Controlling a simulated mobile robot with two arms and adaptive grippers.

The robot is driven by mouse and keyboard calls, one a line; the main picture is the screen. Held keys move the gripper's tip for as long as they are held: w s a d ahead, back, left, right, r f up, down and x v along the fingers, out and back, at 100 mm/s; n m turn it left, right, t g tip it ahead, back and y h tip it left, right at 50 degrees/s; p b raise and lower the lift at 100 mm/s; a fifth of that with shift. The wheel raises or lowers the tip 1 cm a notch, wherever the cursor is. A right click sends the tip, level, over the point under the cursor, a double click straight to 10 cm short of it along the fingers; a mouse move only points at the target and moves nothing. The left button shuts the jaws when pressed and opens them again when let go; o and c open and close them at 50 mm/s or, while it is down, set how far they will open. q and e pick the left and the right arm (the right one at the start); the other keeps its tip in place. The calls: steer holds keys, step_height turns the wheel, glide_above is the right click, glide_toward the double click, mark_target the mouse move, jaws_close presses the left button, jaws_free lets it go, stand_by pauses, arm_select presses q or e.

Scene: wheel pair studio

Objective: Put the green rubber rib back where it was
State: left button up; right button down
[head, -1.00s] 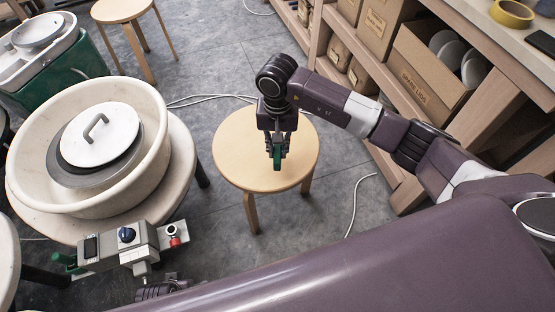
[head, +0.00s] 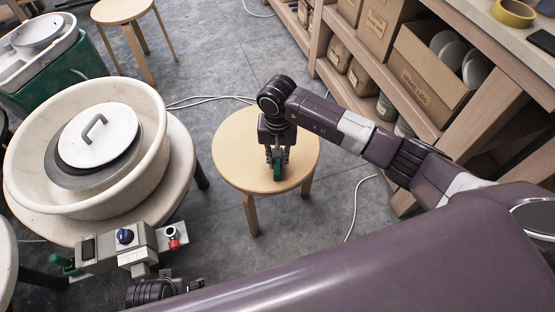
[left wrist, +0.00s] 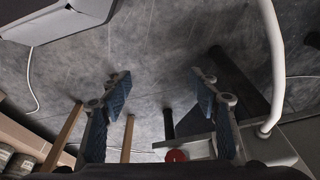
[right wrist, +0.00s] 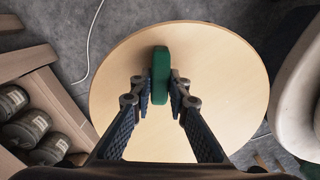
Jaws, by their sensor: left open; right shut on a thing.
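The green rubber rib (head: 277,170) is between the fingers of my right gripper (head: 276,158), over the round wooden stool (head: 240,150). In the right wrist view the rib (right wrist: 160,75) stands on edge between the fingertips (right wrist: 160,92), with the stool top (right wrist: 215,75) behind it. I cannot tell whether the rib touches the stool. My right gripper is shut on the rib. My left gripper shows in the left wrist view (left wrist: 160,90), with its fingers wide apart and nothing between them. In the head view only part of my left arm shows, at the bottom.
Shelves with boxes (head: 430,75) are at right. A cable (head: 352,205) lies on the floor.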

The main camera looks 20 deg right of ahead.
mark_target(277, 160)
steer(key=c, duration=1.8)
jaws_free()
steer(key=shift+c, duration=0.2)
arm_select(q)
steer(key=shift+r, duration=0.1)
arm_select(e)
steer(key=shift+r, duration=0.1)
steer(key=shift+r, duration=0.1)
arm_select(q)
steer(key=f, duration=0.1)
steer(key=s+f+p, duration=0.1)
steer(key=f, duration=0.3)
steer(key=shift+s+a, duration=0.15)
steer(key=shift+s, duration=0.2)
arm_select(e)
step_height(277, 160, up, 12)
